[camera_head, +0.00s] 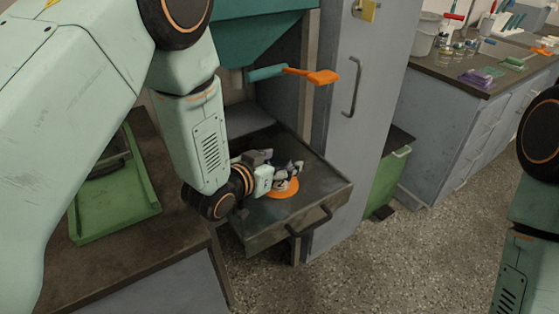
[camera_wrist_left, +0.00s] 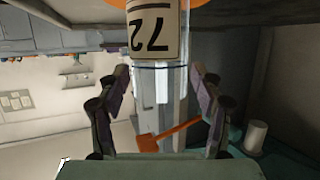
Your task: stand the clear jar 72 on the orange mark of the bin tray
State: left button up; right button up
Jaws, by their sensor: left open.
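The clear jar 72 (camera_wrist_left: 154,32) has a pale label reading 72, upside down at the top of the left wrist view. The orange mark (camera_head: 283,194) is a round patch on the dark bin tray (camera_head: 322,186). In the head view the jar (camera_head: 281,185) is small, partly hidden by my left gripper, and stands on the orange mark. Orange also shows beside the jar's base in the left wrist view (camera_wrist_left: 198,3). My left gripper (camera_head: 287,170) is open at the jar, its fingers (camera_wrist_left: 160,75) apart on either side. My right gripper is out of view.
An orange-and-teal scoop or brush (camera_head: 318,76) sticks out above the tray. A grey cabinet door (camera_head: 358,110) stands right of it. A green tray (camera_head: 115,205) lies on the left bench. A bench with glassware is at the back right.

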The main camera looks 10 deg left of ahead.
pick_arm(q)
jog(key=shift+s+r, duration=0.1)
jog(key=shift+r, duration=0.1)
jog(key=shift+s+a+r, duration=0.1)
jog(key=p+v, duration=0.2)
jog(key=v, duration=0.9)
jog(key=shift+s, duration=0.35)
jog(key=shift+a, duration=0.15)
dwell(0.5)
